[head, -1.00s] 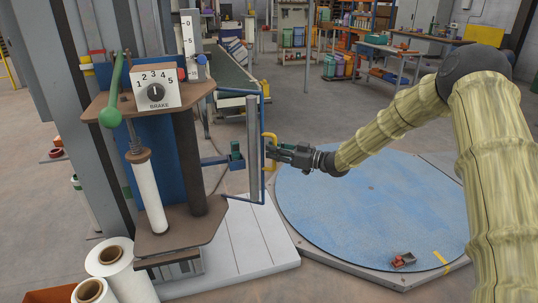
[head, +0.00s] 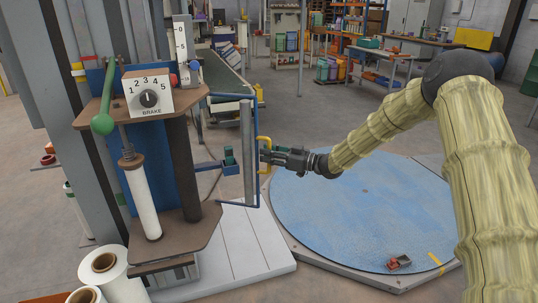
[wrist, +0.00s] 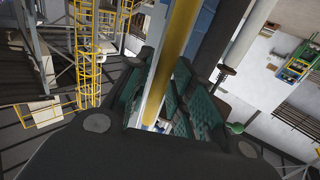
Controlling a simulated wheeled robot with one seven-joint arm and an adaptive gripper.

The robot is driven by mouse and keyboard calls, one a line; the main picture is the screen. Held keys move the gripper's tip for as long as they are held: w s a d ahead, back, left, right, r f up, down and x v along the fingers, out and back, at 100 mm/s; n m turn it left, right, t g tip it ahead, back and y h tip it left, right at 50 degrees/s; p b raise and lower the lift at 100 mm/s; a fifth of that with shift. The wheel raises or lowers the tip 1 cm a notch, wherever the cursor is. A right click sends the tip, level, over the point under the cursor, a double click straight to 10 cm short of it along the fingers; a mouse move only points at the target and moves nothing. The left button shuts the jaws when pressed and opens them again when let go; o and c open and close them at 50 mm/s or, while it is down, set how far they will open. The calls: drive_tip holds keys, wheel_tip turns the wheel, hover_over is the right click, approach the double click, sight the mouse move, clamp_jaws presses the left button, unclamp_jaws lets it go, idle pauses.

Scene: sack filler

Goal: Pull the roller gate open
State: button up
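The roller gate is a blue frame (head: 229,95) carrying a grey upright roller (head: 247,150), on the right side of the machine in the head view. A yellow handle (head: 264,142) is on its outer edge. My gripper (head: 264,156) is at this handle, reaching in from the right. In the wrist view, the yellow handle bar (wrist: 178,45) runs between my green-padded fingertips (wrist: 167,88). A pale strip shows between the bar and the left pad, so the fingers look open around it. Contact with the right pad is unclear. The gate appears closed.
The machine has a brake dial box (head: 149,94), a green-knobbed lever (head: 104,122) and a white roll (head: 142,200). A blue round platform (head: 350,215) with a small red object (head: 399,262) lies right of the gate. Film rolls (head: 104,263) stand at lower left.

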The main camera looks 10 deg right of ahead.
drive_tip(key=shift+d, duration=0.1)
drive_tip(key=v, duration=1.2)
drive_tip(key=shift+f, duration=0.1)
drive_tip(key=s+a+f+m+h+p, duration=0.2)
drive_tip(key=s+a+f+m, duration=0.15)
drive_tip(key=f, duration=0.35)
drive_tip(key=s+a+f+m+h+p, duration=0.1)
drive_tip(key=s+a+f+m+h, duration=0.1)
drive_tip(key=a+f+h, duration=0.3)
drive_tip(key=s+a+f+m+g+h+p, duration=0.2)
drive_tip(key=s+a+f+m+p, duration=0.15)
drive_tip(key=s+f, duration=1.05)
drive_tip(key=s+f+g+h+p, duration=0.1)
drive_tip(key=s+g+h, duration=0.1)
drive_tip(key=s, duration=1)
drive_tip(key=s+d+f+m+g+h+p, duration=0.1)
drive_tip(key=s+f+g, duration=0.1)
drive_tip(key=s, duration=0.9)
drive_tip(key=s+d+f+m+g+h+p, duration=0.1)
drive_tip(key=s+g, duration=0.3)
drive_tip(key=s, duration=0.8)
drive_tip(key=shift+s+d+f+g+h, duration=0.2)
drive_tip(key=shift+s+f+g+h, duration=0.15)
drive_tip(key=shift+f+h, duration=0.4)
